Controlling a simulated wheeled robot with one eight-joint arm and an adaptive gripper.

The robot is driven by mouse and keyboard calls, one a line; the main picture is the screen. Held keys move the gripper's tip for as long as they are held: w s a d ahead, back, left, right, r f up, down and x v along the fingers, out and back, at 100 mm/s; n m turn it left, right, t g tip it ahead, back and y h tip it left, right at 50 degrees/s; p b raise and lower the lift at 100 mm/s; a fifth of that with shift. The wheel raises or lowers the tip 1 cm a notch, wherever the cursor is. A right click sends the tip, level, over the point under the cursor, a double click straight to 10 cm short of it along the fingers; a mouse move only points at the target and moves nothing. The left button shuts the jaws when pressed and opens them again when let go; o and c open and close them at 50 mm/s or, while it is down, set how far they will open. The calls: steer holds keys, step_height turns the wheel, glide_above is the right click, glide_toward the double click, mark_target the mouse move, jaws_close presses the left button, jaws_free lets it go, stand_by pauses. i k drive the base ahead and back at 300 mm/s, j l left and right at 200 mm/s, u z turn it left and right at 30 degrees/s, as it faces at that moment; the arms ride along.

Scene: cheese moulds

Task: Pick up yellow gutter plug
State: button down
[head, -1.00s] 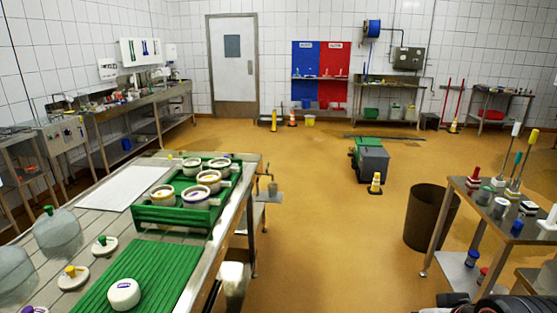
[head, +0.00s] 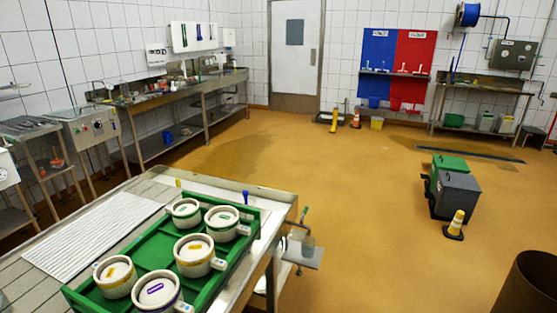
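A small yellow plug-like piece (head: 178,183) stands at the far end of the steel draining table (head: 150,196), just behind the green tray (head: 112,272). It is small in the head view, and I cannot make out its full shape. A similar blue piece (head: 245,197) stands to its right, near the tray's far right corner. My gripper is not in view.
Several white moulds, including one with a yellow label (head: 194,250), stand in the green tray. A ribbed white mat (head: 95,236) lies left of it.

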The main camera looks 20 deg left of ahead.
mark_target(178, 180)
steer(key=i+u, duration=0.25)
steer(key=i, duration=0.2)
steer(key=i+l+u, duration=0.2)
steer(key=i, duration=0.25)
steer(key=i+l+u, duration=0.25)
steer(key=i, duration=0.2)
steer(key=i+l+u, duration=0.2)
steer(key=i, duration=0.2)
steer(key=i+l+u, duration=0.1)
steer(key=i+u, duration=0.15)
steer(key=u, duration=0.15)
steer(key=i+l+u, duration=0.2)
steer(key=u, duration=0.25)
steer(key=i+l+u, duration=0.2)
steer(key=u, duration=0.2)
steer(key=i+l+u, duration=0.15)
steer(key=l+u, duration=0.3)
steer(key=i+l+u, duration=0.1)
steer(key=l+u, duration=0.3)
steer(key=i+j, duration=0.15)
steer(key=j, duration=0.15)
steer(key=i+j, duration=0.1)
steer(key=j, duration=0.25)
steer(key=i+j, duration=0.15)
steer(key=j, duration=0.15)
